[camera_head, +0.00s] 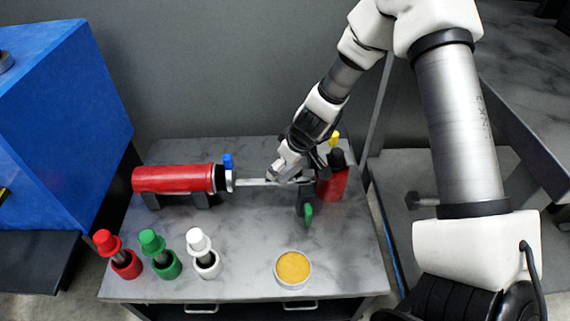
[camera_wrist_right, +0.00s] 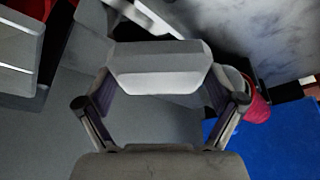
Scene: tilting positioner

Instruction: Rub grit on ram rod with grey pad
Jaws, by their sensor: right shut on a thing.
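The ram is a red cylinder (camera_head: 172,179) lying on dark supports at the left of the grey bench. Its pale metal ram rod (camera_head: 250,182) sticks out to the right. My right gripper (camera_head: 285,172) is at the right part of the rod and covers some of it. In the right wrist view my right gripper (camera_wrist_right: 158,88) is shut on the light grey pad (camera_wrist_right: 158,68), held across its two fingers. The rod (camera_wrist_right: 150,14) passes just beyond the pad; I cannot tell whether they touch. No grit can be made out on the rod. My left gripper is out of view.
A red block (camera_head: 333,184) with a black top and a green-tipped lever (camera_head: 308,213) stand right of the rod. Red (camera_head: 126,265), green (camera_head: 167,265) and white (camera_head: 206,264) cups hold matching tools in front. A yellow-filled dish (camera_head: 293,268) stands front right.

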